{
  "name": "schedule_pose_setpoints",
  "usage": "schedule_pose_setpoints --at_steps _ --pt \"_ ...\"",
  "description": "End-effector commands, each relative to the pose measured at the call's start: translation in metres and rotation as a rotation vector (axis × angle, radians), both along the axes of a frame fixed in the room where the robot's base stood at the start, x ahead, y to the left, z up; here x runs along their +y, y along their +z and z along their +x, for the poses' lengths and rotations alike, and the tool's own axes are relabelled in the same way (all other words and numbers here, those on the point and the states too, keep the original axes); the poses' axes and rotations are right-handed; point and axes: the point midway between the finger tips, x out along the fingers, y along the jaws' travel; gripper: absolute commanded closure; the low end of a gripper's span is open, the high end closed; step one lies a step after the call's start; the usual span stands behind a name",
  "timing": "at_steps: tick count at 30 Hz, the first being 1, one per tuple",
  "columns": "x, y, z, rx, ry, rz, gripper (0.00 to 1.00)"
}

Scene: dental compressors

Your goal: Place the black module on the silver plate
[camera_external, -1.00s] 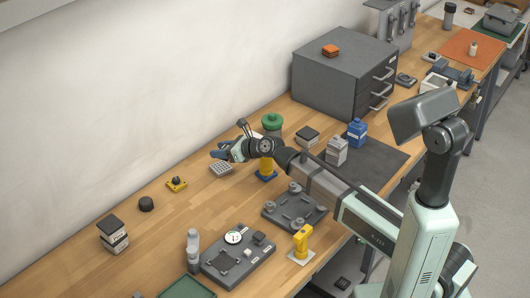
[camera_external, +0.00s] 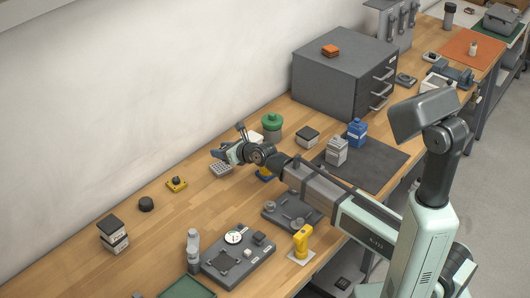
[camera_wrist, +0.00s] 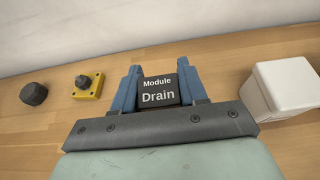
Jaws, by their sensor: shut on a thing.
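My gripper (camera_wrist: 158,92) has blue fingers shut on a black module (camera_wrist: 158,92) with white lettering "Module Drain", as the wrist view shows. In the external view my gripper (camera_external: 220,153) is over the back of the bench near the wall, and the module is not clear there. A small silver-grey block with a grid top (camera_external: 221,170) lies just below my gripper in that picture. I cannot tell whether it is the silver plate, and no silver plate shows clearly in the wrist view.
A white box (camera_wrist: 288,88) stands right of my gripper. A yellow block with a dark knob (camera_wrist: 88,84) and a black round knob (camera_wrist: 34,94) lie left. A green-lidded jar (camera_external: 272,123) and a grey drawer cabinet (camera_external: 340,80) stand further right.

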Motion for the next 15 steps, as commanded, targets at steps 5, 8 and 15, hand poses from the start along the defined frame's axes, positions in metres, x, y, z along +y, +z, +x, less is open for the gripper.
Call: schedule_pose_setpoints --at_steps 5,8,15 --pt "0.000 -0.014 0.000 0.000 0.001 0.002 0.89" --pt "0.000 -0.020 0.000 0.002 0.000 0.002 0.89" --pt "0.000 -0.047 0.000 0.002 0.001 -0.001 0.89"
